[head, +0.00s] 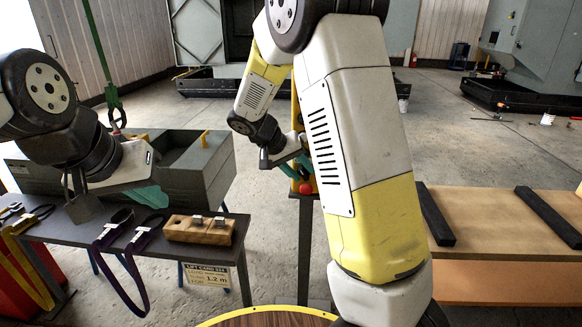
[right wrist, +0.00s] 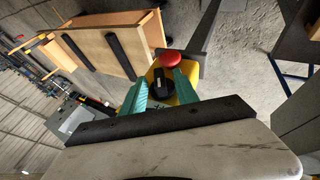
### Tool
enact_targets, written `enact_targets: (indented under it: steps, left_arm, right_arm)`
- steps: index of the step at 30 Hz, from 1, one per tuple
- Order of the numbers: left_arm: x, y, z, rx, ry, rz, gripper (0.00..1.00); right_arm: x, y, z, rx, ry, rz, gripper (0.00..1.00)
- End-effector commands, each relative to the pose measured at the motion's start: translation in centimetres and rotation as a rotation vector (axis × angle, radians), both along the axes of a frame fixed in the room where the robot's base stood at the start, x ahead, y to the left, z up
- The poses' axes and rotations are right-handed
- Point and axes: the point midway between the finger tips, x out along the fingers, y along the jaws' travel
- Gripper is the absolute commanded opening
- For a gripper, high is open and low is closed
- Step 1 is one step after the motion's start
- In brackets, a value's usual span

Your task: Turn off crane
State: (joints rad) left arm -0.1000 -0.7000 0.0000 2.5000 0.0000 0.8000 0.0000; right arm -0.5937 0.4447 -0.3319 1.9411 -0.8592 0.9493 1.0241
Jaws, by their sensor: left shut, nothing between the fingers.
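A yellow control box (right wrist: 190,73) with a red mushroom button (right wrist: 171,57) and a black rotary knob (right wrist: 160,83) shows in the right wrist view. In the head view the red button (head: 305,188) shows beside my right gripper (head: 291,168), and my right arm hides part of the box. My right gripper's teal fingers (right wrist: 160,91) are apart, and the knob appears between them with nothing gripped. Contact cannot be told. My left gripper (head: 149,195) is shut and empty above the left table.
The left table (head: 75,240) carries purple slings (head: 115,230) and a wooden block (head: 198,230). A grey-green open enclosure (head: 205,170) stands behind it. A wooden bench (head: 490,215) with dark bars is at the right. The floor behind is mostly clear.

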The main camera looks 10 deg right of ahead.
Motion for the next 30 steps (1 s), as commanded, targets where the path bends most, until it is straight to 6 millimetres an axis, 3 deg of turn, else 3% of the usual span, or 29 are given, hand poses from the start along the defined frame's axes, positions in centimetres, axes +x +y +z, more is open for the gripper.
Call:
enact_targets:
  steps: [15,30]
  left_arm:
    - [0.0,0.0,0.0,0.000,0.000,0.000,0.00]
    - [0.0,0.0,0.0,0.000,0.000,0.000,0.00]
  right_arm:
    - [-1.6,4.0,5.5,0.001,-0.002,0.002,0.36]
    - [-2.2,4.1,6.3,0.018,0.007,0.000,0.36]
